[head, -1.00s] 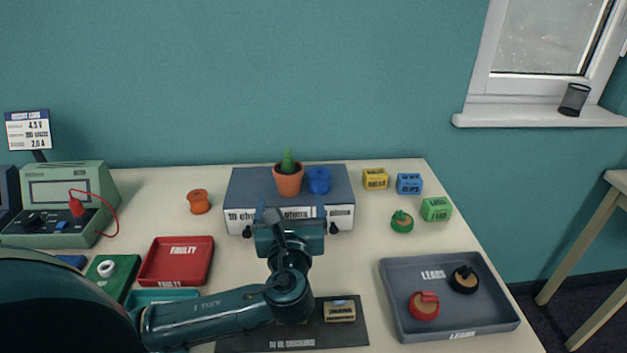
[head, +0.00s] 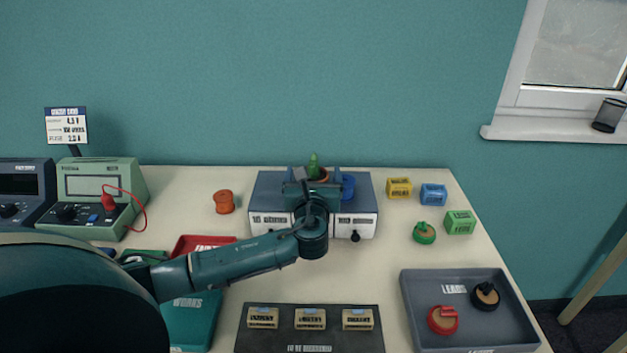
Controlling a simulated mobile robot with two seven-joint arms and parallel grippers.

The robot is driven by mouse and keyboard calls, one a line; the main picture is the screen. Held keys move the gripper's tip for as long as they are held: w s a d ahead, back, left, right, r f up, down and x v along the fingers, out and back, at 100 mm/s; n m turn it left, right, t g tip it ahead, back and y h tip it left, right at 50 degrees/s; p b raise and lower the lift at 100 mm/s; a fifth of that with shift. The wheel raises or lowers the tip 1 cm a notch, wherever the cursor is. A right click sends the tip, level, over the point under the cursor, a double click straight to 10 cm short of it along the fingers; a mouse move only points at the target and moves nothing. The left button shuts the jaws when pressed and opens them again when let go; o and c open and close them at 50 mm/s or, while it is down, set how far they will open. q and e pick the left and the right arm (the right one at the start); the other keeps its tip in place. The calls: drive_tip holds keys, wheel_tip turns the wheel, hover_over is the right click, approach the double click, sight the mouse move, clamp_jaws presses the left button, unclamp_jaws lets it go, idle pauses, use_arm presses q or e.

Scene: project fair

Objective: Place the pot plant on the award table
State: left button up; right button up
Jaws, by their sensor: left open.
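The pot plant, a small green cactus (head: 313,160) in a terracotta pot, stands upright on a blue-grey box with a white front (head: 364,226). My left gripper (head: 314,174) is open at the pot, with one finger to each side. Its palm and wrist hide most of the pot, so I cannot tell whether the fingers touch it. No table in view is marked as the award table. My right gripper is not in view.
A blue spool (head: 348,186) stands close right of the pot, beside the gripper. A grey tray marked leads (head: 415,310) is at front right, a dark mat with labelled blocks (head: 300,341) at front centre. Part of another wooden table or stand (head: 597,278) shows far right.

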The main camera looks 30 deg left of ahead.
use_arm(q)
drive_tip(key=shift+w, duration=0.1)
drive_tip(key=c, duration=1.3)
